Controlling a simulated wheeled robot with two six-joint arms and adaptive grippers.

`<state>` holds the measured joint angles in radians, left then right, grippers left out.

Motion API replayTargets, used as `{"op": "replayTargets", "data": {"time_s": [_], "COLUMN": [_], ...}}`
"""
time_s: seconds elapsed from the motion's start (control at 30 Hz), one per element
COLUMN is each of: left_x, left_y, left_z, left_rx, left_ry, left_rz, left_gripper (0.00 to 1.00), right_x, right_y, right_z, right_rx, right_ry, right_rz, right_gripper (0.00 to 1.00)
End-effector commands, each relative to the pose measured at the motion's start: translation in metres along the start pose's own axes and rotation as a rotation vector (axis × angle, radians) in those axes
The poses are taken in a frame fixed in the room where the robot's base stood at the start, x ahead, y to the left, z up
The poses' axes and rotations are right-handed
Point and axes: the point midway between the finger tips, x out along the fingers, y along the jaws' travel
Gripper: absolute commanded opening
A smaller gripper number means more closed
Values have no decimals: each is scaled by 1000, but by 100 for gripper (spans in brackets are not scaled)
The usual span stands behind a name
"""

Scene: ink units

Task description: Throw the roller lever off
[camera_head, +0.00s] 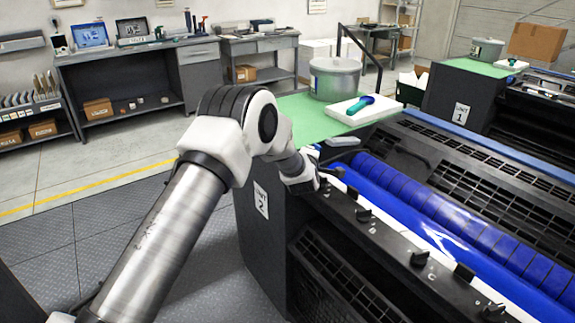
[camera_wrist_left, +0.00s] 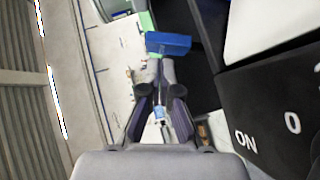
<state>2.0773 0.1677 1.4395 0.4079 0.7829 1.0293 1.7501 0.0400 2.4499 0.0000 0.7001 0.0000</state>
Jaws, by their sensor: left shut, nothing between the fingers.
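My left arm reaches in from the left. Its gripper (camera_head: 312,170) is at the near left corner of the ink unit (camera_head: 266,225), largely hidden by its own wrist. In the left wrist view the gripper (camera_wrist_left: 160,92) is shut and empty. A blue block (camera_wrist_left: 168,43), apparently the lever's handle, lies just beyond the fingertips; I cannot tell whether they touch. A black panel (camera_wrist_left: 262,115) marked "ON" and "0" stands to the right of the gripper. A small blue bit (camera_head: 317,147) shows beside the gripper in the head view. My right gripper is not in view.
Blue rollers (camera_head: 440,215) run along the unit, beside a front rail with several black knobs (camera_head: 364,215). A grey pot (camera_head: 335,78) and a white tray (camera_head: 360,110) with a teal-and-blue tool stand on the green top (camera_head: 305,115). The floor at left is clear.

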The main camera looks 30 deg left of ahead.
Motion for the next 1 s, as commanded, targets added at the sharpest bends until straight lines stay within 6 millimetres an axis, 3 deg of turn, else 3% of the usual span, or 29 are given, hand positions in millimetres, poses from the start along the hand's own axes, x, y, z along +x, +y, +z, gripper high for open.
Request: {"op": "replayTargets", "data": {"time_s": [0.3, 1.0], "left_x": [9, 11], "left_y": [4, 7], "left_z": [10, 8], "left_rx": [81, 91], "left_ry": [-3, -6], "left_rz": [-81, -91], "left_gripper": [0, 0], "right_x": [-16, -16], "right_y": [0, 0], "right_z": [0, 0], "right_rx": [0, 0], "right_ry": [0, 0], "right_rz": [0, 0], "right_gripper": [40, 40]}}
